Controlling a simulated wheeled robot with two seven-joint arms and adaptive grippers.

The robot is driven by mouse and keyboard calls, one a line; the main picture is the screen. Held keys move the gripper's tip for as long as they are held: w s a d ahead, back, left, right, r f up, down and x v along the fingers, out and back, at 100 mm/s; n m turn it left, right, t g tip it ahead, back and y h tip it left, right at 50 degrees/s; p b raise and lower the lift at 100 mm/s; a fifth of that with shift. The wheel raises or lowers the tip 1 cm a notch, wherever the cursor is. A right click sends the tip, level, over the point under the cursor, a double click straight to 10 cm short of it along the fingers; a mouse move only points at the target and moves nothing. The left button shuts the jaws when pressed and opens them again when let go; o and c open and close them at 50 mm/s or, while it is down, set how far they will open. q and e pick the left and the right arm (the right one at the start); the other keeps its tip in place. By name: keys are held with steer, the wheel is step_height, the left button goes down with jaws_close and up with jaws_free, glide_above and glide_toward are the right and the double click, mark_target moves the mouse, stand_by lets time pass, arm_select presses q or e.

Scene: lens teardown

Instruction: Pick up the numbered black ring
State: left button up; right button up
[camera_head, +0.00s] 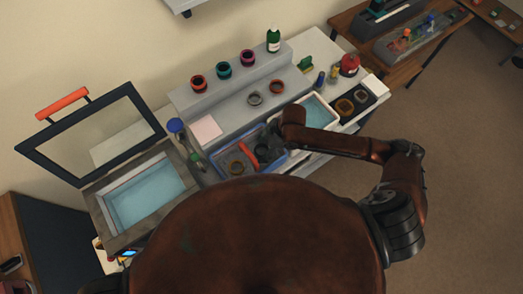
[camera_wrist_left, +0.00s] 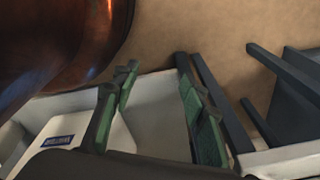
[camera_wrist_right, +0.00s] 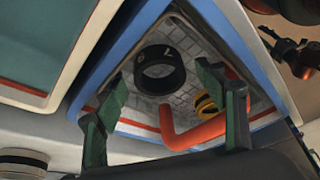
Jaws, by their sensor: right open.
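The numbered black ring (camera_wrist_right: 160,72) lies in a blue-rimmed tray (camera_wrist_right: 215,22) in the right wrist view, with white figures on its side. My right gripper (camera_wrist_right: 166,82) is open, its green-padded fingers apart on either side of the ring in that view. The ring does not appear to be held, and whether a finger touches it I cannot tell. In the head view my right gripper (camera_head: 266,150) is over the tray, hiding part of it; I cannot make out the ring there. My left gripper (camera_wrist_left: 155,75) is open and empty in the left wrist view.
A box with a raised lid frame (camera_head: 90,128) stands at the left. A stepped shelf (camera_head: 220,95) with jars and a bottle (camera_head: 273,40) stands behind the tray.

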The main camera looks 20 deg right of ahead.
steer(key=c, duration=1.1)
arm_select(q)
steer(key=shift+s, duration=0.85)
arm_select(e)
steer(key=shift+c, duration=0.5)
arm_select(q)
steer(key=shift+w, duration=0.15)
arm_select(e)
steer(key=shift+r, duration=0.1)
